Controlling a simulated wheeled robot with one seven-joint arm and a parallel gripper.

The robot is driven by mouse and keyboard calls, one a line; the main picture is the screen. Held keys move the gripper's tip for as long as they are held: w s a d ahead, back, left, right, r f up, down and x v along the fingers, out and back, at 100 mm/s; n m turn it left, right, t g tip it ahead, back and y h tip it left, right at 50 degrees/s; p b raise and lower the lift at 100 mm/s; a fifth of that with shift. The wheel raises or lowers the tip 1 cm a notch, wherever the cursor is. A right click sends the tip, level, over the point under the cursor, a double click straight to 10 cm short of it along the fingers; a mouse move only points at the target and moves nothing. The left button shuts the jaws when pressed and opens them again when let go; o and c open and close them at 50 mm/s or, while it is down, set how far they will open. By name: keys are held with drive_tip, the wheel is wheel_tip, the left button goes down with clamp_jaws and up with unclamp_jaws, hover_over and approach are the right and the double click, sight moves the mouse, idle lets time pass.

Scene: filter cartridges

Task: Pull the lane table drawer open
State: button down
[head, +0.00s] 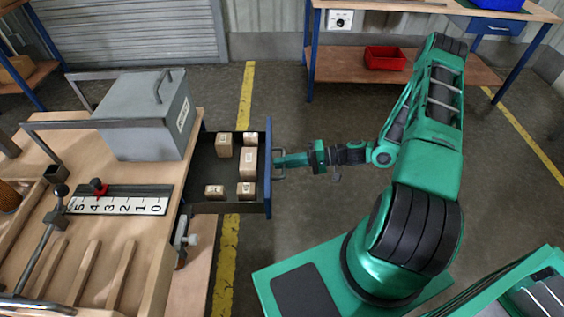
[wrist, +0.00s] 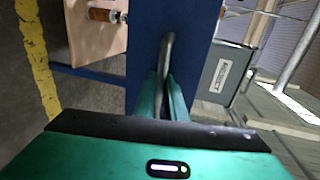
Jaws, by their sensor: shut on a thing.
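The lane table drawer (head: 268,190) stands pulled out from the right side of the wooden lane table (head: 140,235), with its dark inside showing. Several small light-brown blocks with labels (head: 247,163) stand in it. A metal bow handle (head: 280,164) is on the drawer's blue front. My gripper (head: 281,160) is at the handle, reaching in from the right. In the wrist view my green fingers (wrist: 172,98) are shut on the grey handle (wrist: 167,52) in front of the blue drawer front (wrist: 196,60).
A grey lidded box (head: 140,125) and a numbered scale (head: 120,202) with a red slider are on the lane table. A second table with a red bin (head: 385,58) on its lower shelf stands at the back. The floor between is clear.

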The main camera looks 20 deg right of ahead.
drive_tip(key=shift+s+f, duration=0.1)
drive_tip(key=shift+f, duration=0.05)
drive_tip(key=c, duration=1.8)
unclamp_jaws()
drive_tip(key=v, duration=1)
drive_tip(key=shift+s+d, duration=0.1)
drive_tip(key=shift+d, duration=0.3)
